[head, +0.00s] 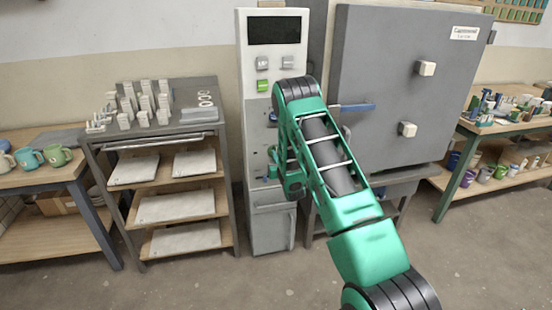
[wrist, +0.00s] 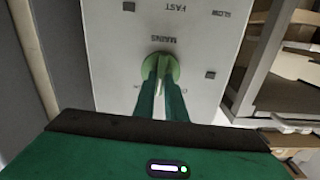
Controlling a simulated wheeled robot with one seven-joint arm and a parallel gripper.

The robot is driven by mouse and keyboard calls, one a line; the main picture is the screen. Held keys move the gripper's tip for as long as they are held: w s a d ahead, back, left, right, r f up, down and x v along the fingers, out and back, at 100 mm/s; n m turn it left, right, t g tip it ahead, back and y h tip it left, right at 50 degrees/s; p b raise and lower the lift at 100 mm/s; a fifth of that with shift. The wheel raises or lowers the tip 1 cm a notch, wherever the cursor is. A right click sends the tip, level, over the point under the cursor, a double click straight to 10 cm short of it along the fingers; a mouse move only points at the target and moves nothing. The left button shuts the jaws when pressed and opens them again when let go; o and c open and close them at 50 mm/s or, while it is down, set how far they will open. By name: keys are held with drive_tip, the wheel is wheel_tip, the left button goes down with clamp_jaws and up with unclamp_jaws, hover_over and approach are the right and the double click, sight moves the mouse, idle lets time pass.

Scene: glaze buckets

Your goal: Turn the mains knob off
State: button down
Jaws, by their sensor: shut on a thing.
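The mains knob (wrist: 173,67) is a round green knob on a white panel (wrist: 115,60) in the wrist view, under the upside-down label MAINS. My gripper (wrist: 161,88) is shut on the knob's raised grip, with a finger on each side. In the head view my green arm reaches to the tall grey control cabinet (head: 271,222), and my gripper (head: 270,172) is at its front, low on the panel. The arm hides part of the panel there. The lettering beside the knob is partly covered by the fingers, so its setting cannot be read.
A large grey kiln (head: 395,100) with a blue handle stands right of the cabinet. A shelf rack (head: 150,140) with pale slabs stands close on the left. Benches with mugs (head: 57,155) and with paints stand at either side. Bare floor lies in front.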

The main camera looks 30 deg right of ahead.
drive_tip(key=n, duration=0.6)
drive_tip(key=a+n, duration=0.1)
drive_tip(key=n, duration=0.2)
drive_tip(key=shift+w+f, duration=0.1)
drive_tip(key=shift+f, duration=0.05)
drive_tip(key=shift+n, duration=0.4)
drive_tip(key=c, duration=1.8)
unclamp_jaws()
drive_tip(key=shift+d, duration=0.1)
drive_tip(key=v, duration=1)
drive_tip(key=shift+s, duration=0.35)
